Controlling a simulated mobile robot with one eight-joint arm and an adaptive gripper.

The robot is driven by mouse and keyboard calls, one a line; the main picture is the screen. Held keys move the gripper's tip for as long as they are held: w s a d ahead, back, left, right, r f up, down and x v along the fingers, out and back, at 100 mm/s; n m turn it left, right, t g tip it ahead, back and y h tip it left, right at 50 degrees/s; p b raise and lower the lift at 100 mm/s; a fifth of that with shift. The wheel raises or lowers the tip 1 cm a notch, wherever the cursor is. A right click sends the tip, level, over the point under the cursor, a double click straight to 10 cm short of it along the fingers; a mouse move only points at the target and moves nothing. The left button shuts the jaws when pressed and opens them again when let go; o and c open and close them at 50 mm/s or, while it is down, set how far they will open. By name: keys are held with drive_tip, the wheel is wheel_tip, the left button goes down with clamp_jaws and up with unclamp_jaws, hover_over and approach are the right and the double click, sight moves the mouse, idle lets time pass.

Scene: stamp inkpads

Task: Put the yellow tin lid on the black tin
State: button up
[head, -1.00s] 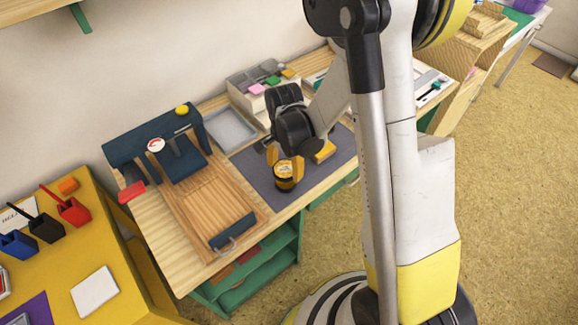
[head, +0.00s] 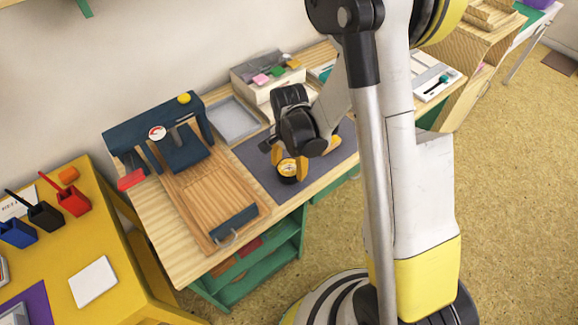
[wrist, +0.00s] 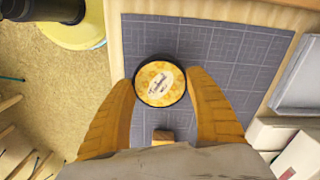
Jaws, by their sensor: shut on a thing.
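The yellow tin lid (head: 291,167), with a printed label, sits between the two orange fingers of my gripper (head: 288,163). In the wrist view the lid (wrist: 160,83) lies between the fingertips (wrist: 166,78), face up, with a dark ring around it. The black tin (head: 290,179) shows as a dark band directly under the lid in the head view. The lid looks level on the tin's top; I cannot tell whether it is fully seated. My gripper is shut on the lid.
The tin stands on a grey cutting mat (head: 256,172). A small wooden block (wrist: 163,135) lies near the fingers. A grey tray (head: 234,121) and a dark press (head: 184,152) on a wooden board stand to the left. The mat's front left is clear.

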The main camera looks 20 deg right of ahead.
drive_tip(key=shift+f+b, duration=1.1)
drive_tip(key=shift+f, duration=0.15)
idle(0.5)
drive_tip(key=o, duration=1)
drive_tip(key=shift+r, duration=0.1)
wheel_tip(320, 180, up, 12)
